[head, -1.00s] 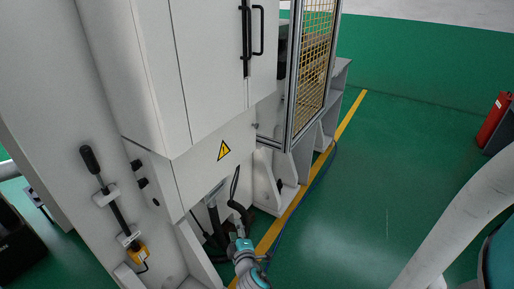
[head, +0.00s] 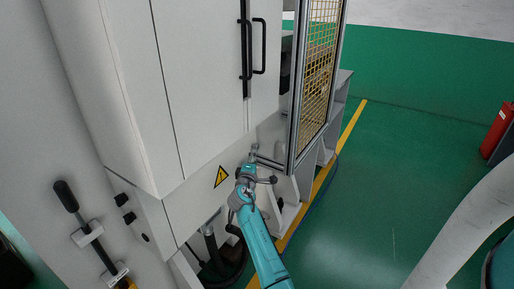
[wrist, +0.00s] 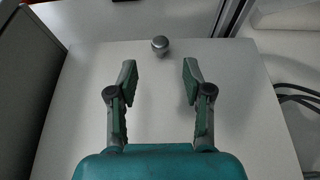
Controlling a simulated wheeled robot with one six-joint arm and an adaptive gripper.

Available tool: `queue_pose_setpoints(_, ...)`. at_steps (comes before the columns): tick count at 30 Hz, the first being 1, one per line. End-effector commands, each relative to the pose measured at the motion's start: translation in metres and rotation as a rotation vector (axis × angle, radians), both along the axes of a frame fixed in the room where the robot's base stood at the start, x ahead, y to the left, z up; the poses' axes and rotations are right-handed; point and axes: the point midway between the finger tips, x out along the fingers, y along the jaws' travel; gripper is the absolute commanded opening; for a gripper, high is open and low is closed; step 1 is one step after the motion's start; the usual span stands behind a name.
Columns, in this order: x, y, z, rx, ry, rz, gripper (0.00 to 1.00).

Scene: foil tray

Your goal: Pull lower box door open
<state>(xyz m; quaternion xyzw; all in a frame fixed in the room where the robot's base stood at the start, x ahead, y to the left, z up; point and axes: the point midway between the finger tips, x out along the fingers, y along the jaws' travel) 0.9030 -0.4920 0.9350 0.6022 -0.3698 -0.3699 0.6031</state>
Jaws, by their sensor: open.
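The lower box door is a pale grey panel (head: 188,212) with a yellow warning triangle (head: 221,176), below the tall white cabinet in the head view. It looks closed. In the wrist view the door face (wrist: 150,85) fills the middle, with a small round metal knob (wrist: 160,45) near its far edge. My gripper (wrist: 158,72) is open and empty; its two fingers lie either side of the knob's line, with the knob just beyond the tips. In the head view my gripper (head: 264,168) is raised at the door's right end and partly hides the knob area.
A yellow mesh guard in a metal frame (head: 318,70) stands close to the right of my gripper. Black handles (head: 246,45) are on the upper cabinet doors. Dark cables (wrist: 298,97) run at the right in the wrist view.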

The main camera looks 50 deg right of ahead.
Motion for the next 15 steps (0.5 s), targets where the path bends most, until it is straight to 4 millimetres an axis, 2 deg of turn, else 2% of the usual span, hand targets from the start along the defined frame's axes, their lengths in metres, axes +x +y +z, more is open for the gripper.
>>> queue_pose_setpoints(9, 0.026, -0.052, 0.0, 0.001, 0.0, -0.001, 0.5)
queue_pose_setpoints(15, 0.036, -0.071, 0.0, 0.001, 0.0, 0.0, 0.5)
